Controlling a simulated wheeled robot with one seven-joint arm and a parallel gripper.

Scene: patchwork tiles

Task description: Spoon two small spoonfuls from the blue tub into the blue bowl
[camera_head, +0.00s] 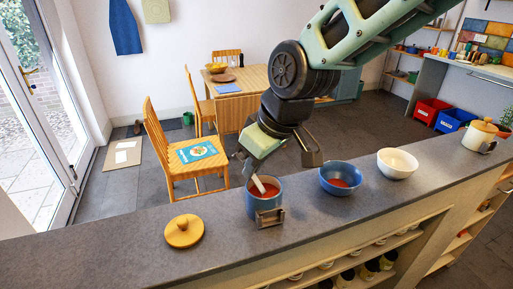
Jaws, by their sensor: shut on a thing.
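The blue tub (250,204) stands open on the grey counter, with red contents (271,190) inside and a metal clip on its front. My gripper (254,170) is above the tub, tilted down to the left, shut on a pale spoon (258,184). The spoon slants down into the tub. Its lower end is hidden in the tub, so I cannot tell what it carries. The blue bowl (340,190) stands to the right of the tub, apart from it, with some red contents (340,182) in its bottom.
A yellow lid with a knob (184,232) lies on the counter (120,262) left of the tub. A white bowl (397,166) stands right of the blue bowl. A pale lidded canister (477,138) stands farther right. A chair and table are behind the counter.

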